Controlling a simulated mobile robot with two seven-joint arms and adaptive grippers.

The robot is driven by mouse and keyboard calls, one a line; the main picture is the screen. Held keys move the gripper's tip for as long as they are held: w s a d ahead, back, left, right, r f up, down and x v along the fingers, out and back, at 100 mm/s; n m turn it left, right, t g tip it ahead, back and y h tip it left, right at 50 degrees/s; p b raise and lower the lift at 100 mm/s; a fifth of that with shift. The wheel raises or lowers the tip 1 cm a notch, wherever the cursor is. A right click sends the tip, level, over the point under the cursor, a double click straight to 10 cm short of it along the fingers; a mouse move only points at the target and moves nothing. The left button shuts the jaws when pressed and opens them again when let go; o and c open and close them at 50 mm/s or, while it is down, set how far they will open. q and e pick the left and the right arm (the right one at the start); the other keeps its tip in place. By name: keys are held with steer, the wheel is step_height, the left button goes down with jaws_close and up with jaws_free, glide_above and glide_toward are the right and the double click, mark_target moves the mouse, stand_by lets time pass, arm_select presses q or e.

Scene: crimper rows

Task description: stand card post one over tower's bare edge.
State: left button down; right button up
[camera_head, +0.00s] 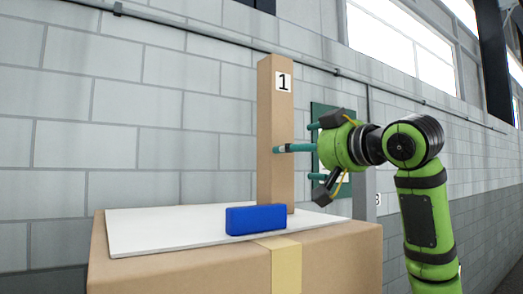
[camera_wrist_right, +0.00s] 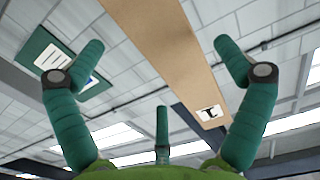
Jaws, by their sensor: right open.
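Card post one (camera_head: 275,120), a tall tan post with a "1" label, stands upright at the right end of a white board (camera_head: 150,228). The board lies on a large cardboard box (camera_head: 180,267), apparently the tower. A blue block (camera_head: 256,219) rests on the board's front edge, left of and nearer than the post's foot. My right gripper (camera_head: 300,150) is open at mid-height on the post's right side; one finger reaches across its front. In the right wrist view the post (camera_wrist_right: 160,38) runs between the spread fingers (camera_wrist_right: 158,78); contact cannot be told. My left gripper is out of view.
A green panel (camera_head: 319,108) is behind my right gripper; a green panel with white paper also shows in the right wrist view (camera_wrist_right: 35,48). A grey post marked "3" (camera_head: 365,190) stands behind, right of the box. The board's left part is clear.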

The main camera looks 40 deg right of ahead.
steer(key=w+p, duration=0.2)
steer(key=w, duration=0.1)
steer(key=w+p, duration=0.1)
steer(key=w, duration=0.1)
steer(key=shift+w+d, duration=0.1)
steer(key=shift+d, duration=0.25)
steer(key=c, duration=1.1)
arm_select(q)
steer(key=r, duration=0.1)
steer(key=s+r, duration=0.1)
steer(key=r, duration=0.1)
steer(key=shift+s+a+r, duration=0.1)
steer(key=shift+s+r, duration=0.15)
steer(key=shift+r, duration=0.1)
